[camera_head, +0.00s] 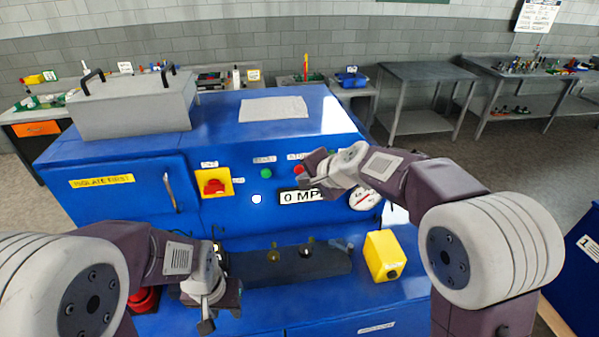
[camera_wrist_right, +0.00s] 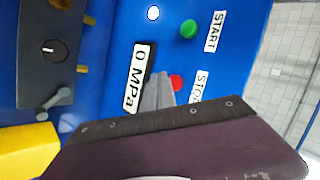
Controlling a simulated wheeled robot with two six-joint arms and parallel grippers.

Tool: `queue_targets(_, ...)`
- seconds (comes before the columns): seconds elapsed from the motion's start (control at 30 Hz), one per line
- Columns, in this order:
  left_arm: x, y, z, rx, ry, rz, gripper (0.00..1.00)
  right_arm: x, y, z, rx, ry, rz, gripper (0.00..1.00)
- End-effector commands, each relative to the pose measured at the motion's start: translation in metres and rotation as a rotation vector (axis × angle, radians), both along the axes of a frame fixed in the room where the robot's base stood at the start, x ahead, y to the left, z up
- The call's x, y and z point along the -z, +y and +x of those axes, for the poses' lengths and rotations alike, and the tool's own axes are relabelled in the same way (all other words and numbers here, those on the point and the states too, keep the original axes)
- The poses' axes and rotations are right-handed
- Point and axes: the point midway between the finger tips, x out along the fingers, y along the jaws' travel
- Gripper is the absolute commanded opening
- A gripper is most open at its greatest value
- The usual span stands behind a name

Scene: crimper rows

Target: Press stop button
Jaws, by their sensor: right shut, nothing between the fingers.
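The red stop button (camera_wrist_right: 177,83) is on the blue machine's front panel, beside a white label reading STOP (camera_wrist_right: 198,90). In the head view the red button (camera_head: 298,169) shows just left of my right gripper (camera_head: 308,173), which covers part of the panel. In the right wrist view my right gripper (camera_wrist_right: 158,80) is shut and empty, its tips right beside the red button. I cannot tell whether they touch it. My left gripper (camera_head: 221,314) hangs open and empty over the machine's lower front ledge.
A green start button (camera_head: 266,173), a white light (camera_head: 256,199), a "0 MPa" display (camera_head: 299,196) and a gauge (camera_head: 364,199) are nearby. A red switch on a yellow plate (camera_head: 214,187) is left. A yellow box (camera_head: 383,256) stands on the ledge below my right arm.

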Motion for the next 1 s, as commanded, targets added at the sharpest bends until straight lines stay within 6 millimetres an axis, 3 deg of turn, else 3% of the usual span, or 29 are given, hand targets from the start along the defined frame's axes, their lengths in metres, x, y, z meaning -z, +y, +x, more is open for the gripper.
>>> queue_targets(0.5,0.018,0.000,0.000,0.000,0.000,0.000,0.36,0.001,-0.009,-0.046,-0.001,0.000,-0.001,0.00)
queue_targets(1.0,0.018,0.000,0.000,0.000,0.000,0.000,0.36,0.000,-0.009,-0.048,0.000,0.000,0.000,0.00)
